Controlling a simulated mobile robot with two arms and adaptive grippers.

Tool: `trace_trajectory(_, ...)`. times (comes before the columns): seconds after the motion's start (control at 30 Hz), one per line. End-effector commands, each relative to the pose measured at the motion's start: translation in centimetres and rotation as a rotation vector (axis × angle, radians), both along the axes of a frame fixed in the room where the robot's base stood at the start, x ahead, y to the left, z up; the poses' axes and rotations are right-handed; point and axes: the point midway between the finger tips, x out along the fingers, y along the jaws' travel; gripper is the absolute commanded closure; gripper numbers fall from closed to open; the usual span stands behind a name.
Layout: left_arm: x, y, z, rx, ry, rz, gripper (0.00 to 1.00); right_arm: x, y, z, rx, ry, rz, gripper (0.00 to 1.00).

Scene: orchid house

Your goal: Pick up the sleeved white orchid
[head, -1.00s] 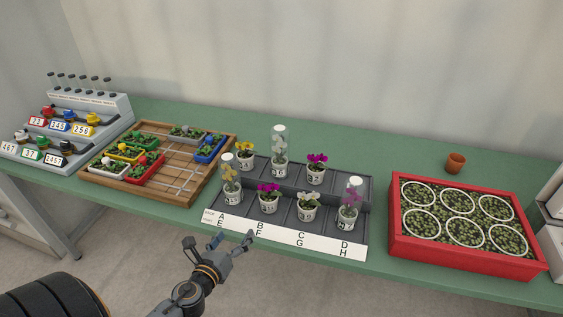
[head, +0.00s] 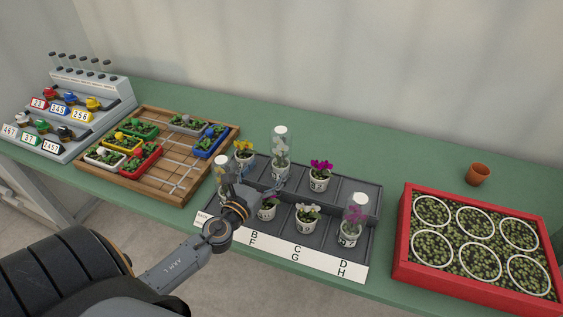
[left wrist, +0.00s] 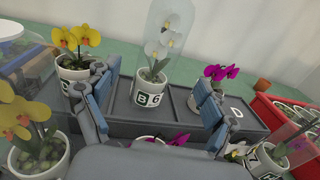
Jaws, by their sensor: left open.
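The sleeved white orchid (head: 281,156) stands upright in the back row of the dark grey tray (head: 345,194), its white pot inside a tall clear sleeve. In the left wrist view this orchid (left wrist: 160,45) stands beyond my fingers, its pot reading B and 6. My left gripper (head: 254,187) is open and empty over the tray's front left part, in front of the sleeved orchid and apart from it. In the left wrist view the open fingers (left wrist: 152,86) lie either side of its pot's line. The gripper partly hides a front magenta orchid (head: 267,208). My right gripper is not in view.
Near the gripper stand a sleeved yellow orchid (head: 222,172) and a bare yellow orchid (head: 244,149). A bare magenta orchid (head: 320,173) is right of the target. A bare white orchid (head: 307,214) and a sleeved purple orchid (head: 352,219) stand in front.

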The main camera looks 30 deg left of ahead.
Motion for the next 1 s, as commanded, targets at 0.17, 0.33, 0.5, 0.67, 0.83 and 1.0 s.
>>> trace_trajectory(0.17,2.6,0.3,0.1,0.000,-0.001,0.001,0.16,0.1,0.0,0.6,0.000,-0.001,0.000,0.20)
trace_trajectory(0.33,3.6,0.4,0.1,-0.001,-0.001,0.001,0.16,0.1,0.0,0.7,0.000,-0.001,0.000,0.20)
trace_trajectory(0.5,6.1,0.8,0.0,-0.002,-0.002,0.002,0.16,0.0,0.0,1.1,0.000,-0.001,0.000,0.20)
trace_trajectory(0.67,8.0,1.0,-0.1,0.000,0.000,0.000,0.16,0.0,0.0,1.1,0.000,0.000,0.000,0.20)
trace_trajectory(0.83,8.3,1.0,-0.1,-0.001,0.001,0.000,0.16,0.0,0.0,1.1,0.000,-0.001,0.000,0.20)
trace_trajectory(1.0,8.3,1.0,-0.1,-0.001,0.000,0.000,0.28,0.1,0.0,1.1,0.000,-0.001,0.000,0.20)
